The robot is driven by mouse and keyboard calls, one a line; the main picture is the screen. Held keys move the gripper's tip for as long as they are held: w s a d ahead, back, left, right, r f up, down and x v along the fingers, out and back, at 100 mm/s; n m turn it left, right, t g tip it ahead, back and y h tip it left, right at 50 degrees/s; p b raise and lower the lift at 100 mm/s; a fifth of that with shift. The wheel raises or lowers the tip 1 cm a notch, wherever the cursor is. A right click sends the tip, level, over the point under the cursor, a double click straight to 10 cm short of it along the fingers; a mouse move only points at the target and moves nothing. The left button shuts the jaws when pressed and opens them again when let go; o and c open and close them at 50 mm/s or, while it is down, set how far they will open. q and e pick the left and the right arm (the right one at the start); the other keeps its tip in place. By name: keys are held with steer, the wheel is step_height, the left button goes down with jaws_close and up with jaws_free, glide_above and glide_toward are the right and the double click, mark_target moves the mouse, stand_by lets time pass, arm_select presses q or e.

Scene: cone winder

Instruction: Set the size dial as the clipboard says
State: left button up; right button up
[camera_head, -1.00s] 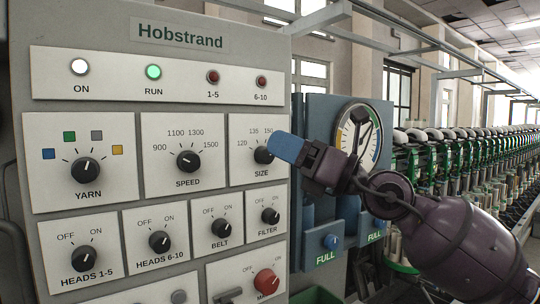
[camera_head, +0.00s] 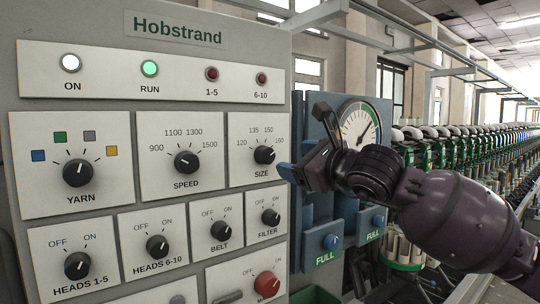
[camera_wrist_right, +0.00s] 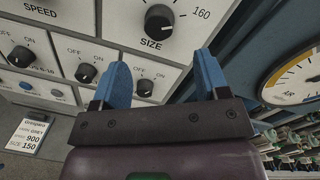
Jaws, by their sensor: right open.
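The size dial (camera_head: 264,155) is a round black knob at the right of the panel, with marks from 120 upward around it. Its white pointer line tilts up and right, towards the upper marks; the exact mark is hard to tell. The dial also shows at the top of the right wrist view (camera_wrist_right: 159,20). The clipboard sheet (camera_wrist_right: 27,135) at lower left there reads grey, 900 and size 150. My right gripper (camera_head: 302,165) is just right of the dial, apart from it. Its blue fingers (camera_wrist_right: 160,82) are spread and empty. My left gripper is out of view.
The speed dial (camera_head: 186,162) is left of the size dial, and the filter dial (camera_head: 270,216) is below it. A blue unit with a round gauge (camera_head: 359,125) stands behind my right gripper. A red knob (camera_head: 266,285) sits low on the panel.

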mark_target(269, 155)
steer(key=p+x, duration=0.1)
steer(key=x, duration=0.6)
steer(key=shift+w+a, duration=0.25)
steer(key=shift+a, duration=0.05)
steer(key=shift+w+a, duration=0.4)
steer(key=shift+w, duration=0.1)
steer(key=c, duration=0.9)
